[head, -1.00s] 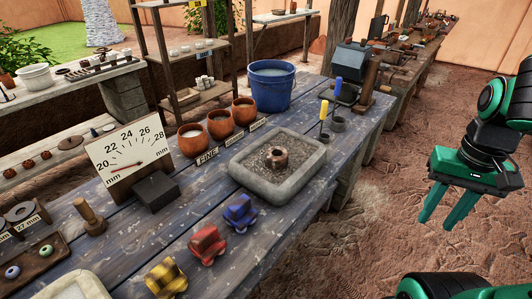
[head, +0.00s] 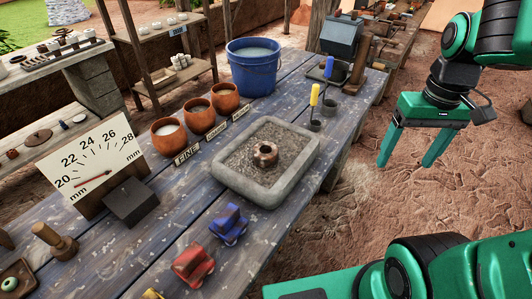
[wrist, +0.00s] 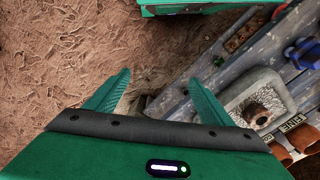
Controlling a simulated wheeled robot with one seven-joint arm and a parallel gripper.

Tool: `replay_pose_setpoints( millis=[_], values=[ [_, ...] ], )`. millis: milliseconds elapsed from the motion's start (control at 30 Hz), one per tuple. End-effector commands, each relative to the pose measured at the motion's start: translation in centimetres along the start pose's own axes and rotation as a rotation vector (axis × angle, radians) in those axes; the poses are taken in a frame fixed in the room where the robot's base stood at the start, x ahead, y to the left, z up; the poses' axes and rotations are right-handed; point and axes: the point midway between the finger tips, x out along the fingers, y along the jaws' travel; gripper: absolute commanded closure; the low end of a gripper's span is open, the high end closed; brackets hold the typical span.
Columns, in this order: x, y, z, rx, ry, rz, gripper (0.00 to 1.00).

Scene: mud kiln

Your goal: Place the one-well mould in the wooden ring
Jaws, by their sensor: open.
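My gripper (head: 406,158) is open and empty over the bare earth floor, to the right of the blue table. It also shows in the wrist view (wrist: 160,82), with nothing between its fingers. A small brown cylinder with a round hole in its top (head: 265,154) stands upright in the grey stone tray; it also shows in the wrist view (wrist: 262,118). I cannot tell whether it is the one-well mould or the wooden ring. I cannot make out the other for sure. The gripper is well apart from the tray.
The grey stone tray (head: 230,178) sits on the blue plank table (head: 290,92). A blue bucket (head: 252,72), clay pots (head: 198,116), a dial board (head: 92,165), a red block (head: 193,262) and a blue block (head: 229,225) share it. The floor to the right is clear.

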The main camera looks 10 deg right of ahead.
Motion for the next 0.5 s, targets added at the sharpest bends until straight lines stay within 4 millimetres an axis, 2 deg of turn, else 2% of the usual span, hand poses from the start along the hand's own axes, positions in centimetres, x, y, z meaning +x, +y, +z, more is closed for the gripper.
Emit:
replay_pose_setpoints(
  millis=[33,100,167,200,300,400,500],
  values=[
    [-0.5,-2.6,-2.5,-0.157,0.004,-0.001,0.24],
    [-1.2,-6.7,-5.5,-0.383,0.018,-0.008,0.24],
    [-1.6,-10.6,-7.6,-0.576,0.029,-0.017,0.24],
    [-1.8,-13.2,-8.7,-0.699,0.035,-0.025,0.24],
    [-2.1,-19.6,-10.4,-0.973,0.052,-0.048,0.24],
    [-2.2,-24.7,-11.0,-1.180,0.067,-0.069,0.24],
    [-2.2,-28.0,-11.0,-1.310,0.076,-0.085,0.24]
  ],
)
